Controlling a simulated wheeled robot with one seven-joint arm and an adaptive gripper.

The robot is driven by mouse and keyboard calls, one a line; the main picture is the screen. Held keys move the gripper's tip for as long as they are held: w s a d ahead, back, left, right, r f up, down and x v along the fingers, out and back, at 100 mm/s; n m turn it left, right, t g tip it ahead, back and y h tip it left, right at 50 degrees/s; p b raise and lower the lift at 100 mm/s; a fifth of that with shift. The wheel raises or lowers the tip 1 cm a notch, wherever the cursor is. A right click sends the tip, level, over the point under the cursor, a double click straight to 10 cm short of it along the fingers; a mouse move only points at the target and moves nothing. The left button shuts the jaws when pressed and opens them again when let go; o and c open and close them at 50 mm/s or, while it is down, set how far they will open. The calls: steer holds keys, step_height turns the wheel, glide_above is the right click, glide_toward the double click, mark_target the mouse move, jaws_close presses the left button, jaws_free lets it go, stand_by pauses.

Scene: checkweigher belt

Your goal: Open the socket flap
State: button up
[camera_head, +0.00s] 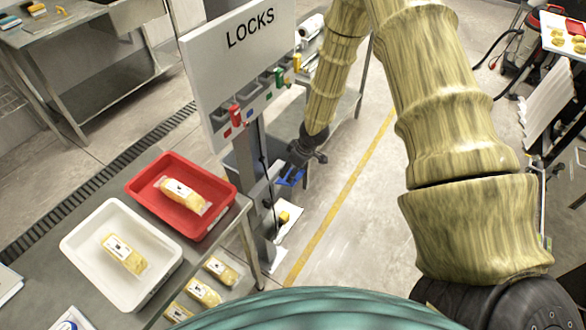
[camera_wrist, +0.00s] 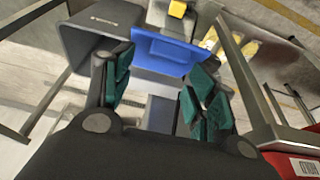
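The blue socket flap (camera_wrist: 160,52) shows in the wrist view beside a grey housing (camera_wrist: 95,38). In the head view a small part of the blue flap (camera_head: 291,177) shows just below my gripper (camera_head: 302,158). My gripper also shows in the wrist view (camera_wrist: 160,85), with its green-padded fingers apart and nothing between the pads. The left finger overlaps the flap's left edge in the picture, and the right finger is near its lower right corner. I cannot tell whether either finger touches the flap, or how far the flap is swung.
A LOCKS board (camera_head: 245,60) on a grey post stands behind the table, holding coloured locks. A red tray (camera_head: 140,187) and a white tray (camera_head: 75,245) each hold a wrapped pack. Several packs lie near the table's front edge.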

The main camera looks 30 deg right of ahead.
steer(key=shift+s+d+r, duration=0.1)
steer(key=shift+s+d, duration=0.05)
steer(key=shift+s, duration=0.05)
steer(key=shift+r, duration=0.1)
steer(key=v, duration=1.1)
steer(key=shift+r, duration=0.3)
steer(key=shift+s, duration=0.1)
steer(key=s+a+f+m+g+b, duration=0.25)
steer(key=s+a+f, duration=0.75)
steer(key=s+f, duration=0.55)
steer(key=s+a+f+m+h+b, duration=0.1)
steer(key=s+f, duration=0.3)
steer(key=s, duration=0.6)
steer(key=s+a+f+m+h+b, duration=0.1)
steer(key=s+f+m, duration=0.2)
steer(key=s, duration=0.7)
step_height(320, 180, down, 2)
steer(key=shift+f+g+b, duration=0.2)
steer(key=shift+g+b, duration=0.1)
steer(key=shift+g, duration=0.05)
